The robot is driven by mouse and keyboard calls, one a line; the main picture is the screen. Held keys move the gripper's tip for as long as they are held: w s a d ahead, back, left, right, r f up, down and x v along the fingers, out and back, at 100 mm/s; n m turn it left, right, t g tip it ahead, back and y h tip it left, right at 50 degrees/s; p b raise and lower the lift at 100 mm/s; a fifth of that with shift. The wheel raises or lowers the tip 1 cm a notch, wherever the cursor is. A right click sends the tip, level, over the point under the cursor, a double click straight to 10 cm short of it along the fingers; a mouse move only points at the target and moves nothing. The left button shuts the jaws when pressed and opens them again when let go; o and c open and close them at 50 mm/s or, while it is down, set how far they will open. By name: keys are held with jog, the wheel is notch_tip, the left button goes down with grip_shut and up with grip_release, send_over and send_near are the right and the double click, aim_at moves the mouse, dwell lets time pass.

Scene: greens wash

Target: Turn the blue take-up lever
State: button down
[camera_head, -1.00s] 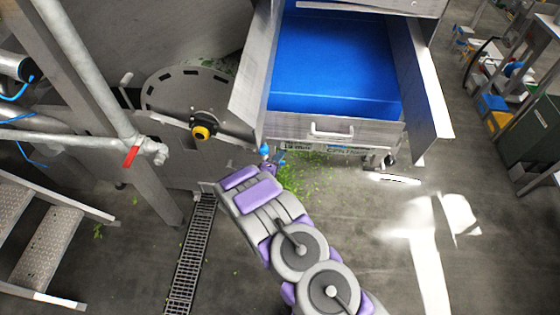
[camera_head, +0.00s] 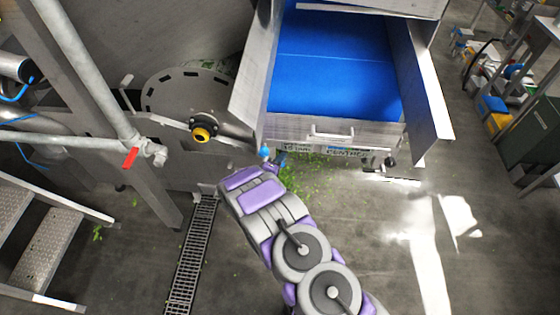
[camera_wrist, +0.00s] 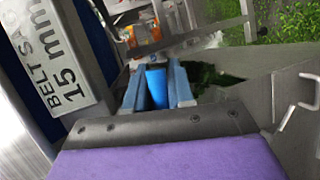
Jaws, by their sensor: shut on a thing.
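The blue take-up lever (camera_head: 265,152) shows as a small blue end just below the left front corner of the conveyor. In the wrist view the blue lever (camera_wrist: 156,87) stands between my two blue-grey fingers. My gripper (camera_head: 274,160) is at the lever, at the end of my purple and grey arm; it also fills the lower wrist view (camera_wrist: 156,92). The gripper is shut on the lever. The lever's pivot is hidden.
The conveyor's blue belt (camera_head: 335,75) lies between metal side walls above the gripper. A plate reading "BELT SAG 15 mm" (camera_wrist: 58,75) is close at left in the wrist view. A yellow-black knob (camera_head: 202,134) and red valve handle (camera_head: 130,158) are to the left. Greens litter the floor.

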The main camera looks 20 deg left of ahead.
jog(key=shift+s+a, duration=0.1)
jog(key=shift+a, duration=0.05)
jog(key=shift+r+n+t+p, duration=0.35)
jog(key=shift+n+p, duration=0.35)
jog(key=shift+p, duration=0.35)
jog(key=c, duration=1.1)
grip_release()
jog(key=shift+a, duration=0.15)
jog(key=p+v, duration=0.1)
jog(key=v, duration=0.7)
jog(key=p+v, duration=0.2)
jog(key=v, duration=0.7)
jog(key=shift+s+a, duration=0.1)
jog(key=shift+a, duration=0.15)
